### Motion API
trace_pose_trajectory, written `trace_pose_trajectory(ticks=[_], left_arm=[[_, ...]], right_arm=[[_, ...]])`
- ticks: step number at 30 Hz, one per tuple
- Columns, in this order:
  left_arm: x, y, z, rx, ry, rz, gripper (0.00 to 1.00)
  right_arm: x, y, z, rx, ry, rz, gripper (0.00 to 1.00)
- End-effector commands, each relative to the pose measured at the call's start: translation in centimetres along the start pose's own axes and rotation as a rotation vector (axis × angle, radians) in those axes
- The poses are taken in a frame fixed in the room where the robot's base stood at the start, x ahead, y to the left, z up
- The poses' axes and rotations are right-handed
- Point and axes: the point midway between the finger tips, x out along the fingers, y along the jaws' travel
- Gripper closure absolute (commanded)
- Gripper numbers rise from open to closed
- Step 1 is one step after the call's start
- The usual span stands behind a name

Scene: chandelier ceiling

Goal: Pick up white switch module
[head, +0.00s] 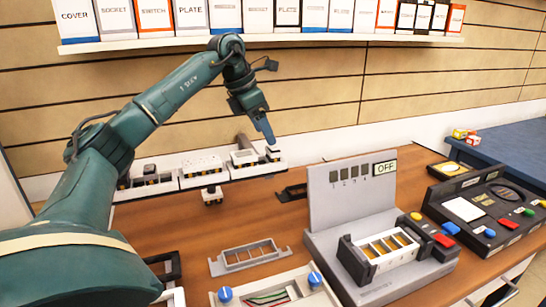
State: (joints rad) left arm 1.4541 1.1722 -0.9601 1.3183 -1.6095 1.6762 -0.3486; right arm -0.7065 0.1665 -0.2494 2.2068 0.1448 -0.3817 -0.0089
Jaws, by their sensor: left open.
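A row of white-fronted modules stands on a light rack (180,184) at the back of the table. At its right end a small module with a dark and white top (273,154) sits right under my left gripper (269,138). I cannot tell for sure whether it is the white switch module. My left gripper points down and is open, its fingers seen nearly edge-on. Whether they touch the module is unclear. Another small white and dark module (211,194) stands in front of the rack. My right gripper is not in view.
A grey test stand (352,192) marked OFF is on the right, with a control panel (490,212) beyond it. A grey empty frame (249,257) and a white wired box (272,293) lie in front. Labelled boxes (155,16) fill a wall shelf above.

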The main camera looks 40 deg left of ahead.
Motion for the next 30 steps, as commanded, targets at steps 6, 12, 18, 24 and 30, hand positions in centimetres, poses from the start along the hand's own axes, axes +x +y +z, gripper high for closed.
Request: trace_pose_trajectory(ticks=[6,12,18,24,30], left_arm=[[3.2,-0.2,-1.2,-0.002,0.003,-0.001,0.33],[4.9,-0.2,-1.0,-0.001,0.001,-0.001,0.33],[4.9,-0.2,-0.9,-0.001,0.000,0.000,0.33],[4.9,-0.2,-0.9,0.000,0.000,0.000,0.48],[4.9,-0.2,-0.9,0.000,0.000,0.000,0.65]], right_arm=[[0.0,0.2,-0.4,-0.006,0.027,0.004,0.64],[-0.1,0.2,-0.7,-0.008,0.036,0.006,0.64],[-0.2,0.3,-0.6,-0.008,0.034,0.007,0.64],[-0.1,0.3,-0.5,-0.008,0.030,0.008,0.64],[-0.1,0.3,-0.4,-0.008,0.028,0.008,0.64]])
